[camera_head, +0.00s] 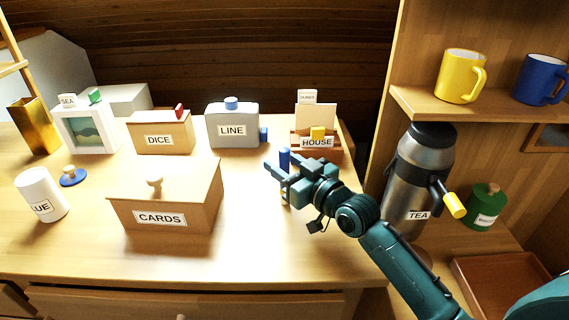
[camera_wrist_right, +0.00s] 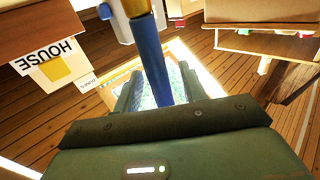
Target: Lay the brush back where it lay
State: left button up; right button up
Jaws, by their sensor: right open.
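My right gripper (camera_head: 276,168) is open above the right part of the tabletop, in front of the HOUSE box. A blue stick-like thing (camera_head: 284,157), which may be the brush, stands up at its fingers. In the right wrist view the blue stick (camera_wrist_right: 152,62) runs up the picture between the two spread fingers, with a tan or gold part near its upper end. I cannot tell whether it touches either finger, and its bristles are not clear to see. My left gripper is not in view.
The HOUSE box (camera_head: 317,143) stands just behind my right gripper, the LINE box (camera_head: 232,130) to its left. The CARDS box (camera_head: 166,204) is front left, the white jar (camera_head: 41,196) farther left. The TEA flask (camera_head: 408,182) stands right. The tabletop's front right (camera_head: 285,250) is clear.

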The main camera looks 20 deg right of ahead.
jog(key=shift+r, duration=0.25)
pick_arm(q)
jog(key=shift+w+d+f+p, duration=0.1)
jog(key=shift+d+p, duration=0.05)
jog(key=shift+p, duration=0.15)
pick_arm(e)
jog(key=v, duration=1.2)
jog(key=shift+f, duration=0.1)
